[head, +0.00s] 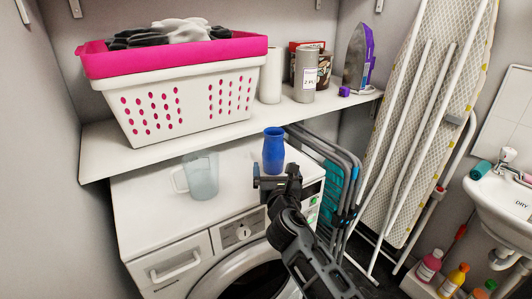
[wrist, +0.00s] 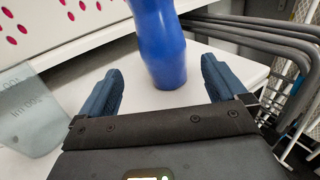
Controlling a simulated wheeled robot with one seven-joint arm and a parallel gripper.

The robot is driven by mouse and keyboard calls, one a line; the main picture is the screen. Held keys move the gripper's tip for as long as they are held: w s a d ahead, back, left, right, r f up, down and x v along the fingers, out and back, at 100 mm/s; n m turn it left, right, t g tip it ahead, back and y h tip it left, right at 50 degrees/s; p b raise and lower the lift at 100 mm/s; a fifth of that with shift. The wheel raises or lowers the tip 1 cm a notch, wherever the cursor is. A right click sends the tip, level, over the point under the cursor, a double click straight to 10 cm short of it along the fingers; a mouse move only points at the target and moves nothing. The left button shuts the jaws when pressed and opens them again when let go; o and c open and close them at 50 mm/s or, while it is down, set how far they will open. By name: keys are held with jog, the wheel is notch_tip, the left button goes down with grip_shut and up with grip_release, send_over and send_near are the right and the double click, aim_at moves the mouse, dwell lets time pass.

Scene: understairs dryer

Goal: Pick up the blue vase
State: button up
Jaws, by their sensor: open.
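The blue vase (head: 274,152) stands upright on top of the white dryer (head: 150,215), near its right side. In the wrist view the vase (wrist: 163,45) is in front of my gripper, roughly midway between the two finger lines, with its top cut off by the frame. My gripper (head: 271,183) is open, just in front of the vase in the head view. In the wrist view my gripper's dark blue fingers (wrist: 160,82) are spread wide on either side, with gaps to the vase. I see no finger touching it.
A translucent measuring jug (head: 201,176) stands left of the vase on the dryer. A shelf (head: 115,155) above holds a white and pink basket (head: 190,98), a grey canister (head: 306,77) and other containers. A folded rack (head: 343,180) and ironing board (head: 425,120) stand to the right.

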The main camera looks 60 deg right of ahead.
aim_at(275, 158)
jog(key=x, duration=0.2)
jog(key=shift+w+d+r, duration=0.1)
jog(key=shift+d+r, duration=0.15)
jog(key=shift+d, duration=0.2)
jog(key=shift+p+x, duration=0.35)
jog(key=shift+x, duration=2.35)
jog(key=shift+f, duration=0.15)
jog(key=c, duration=1.2)
jog(key=shift+c, duration=0.7)
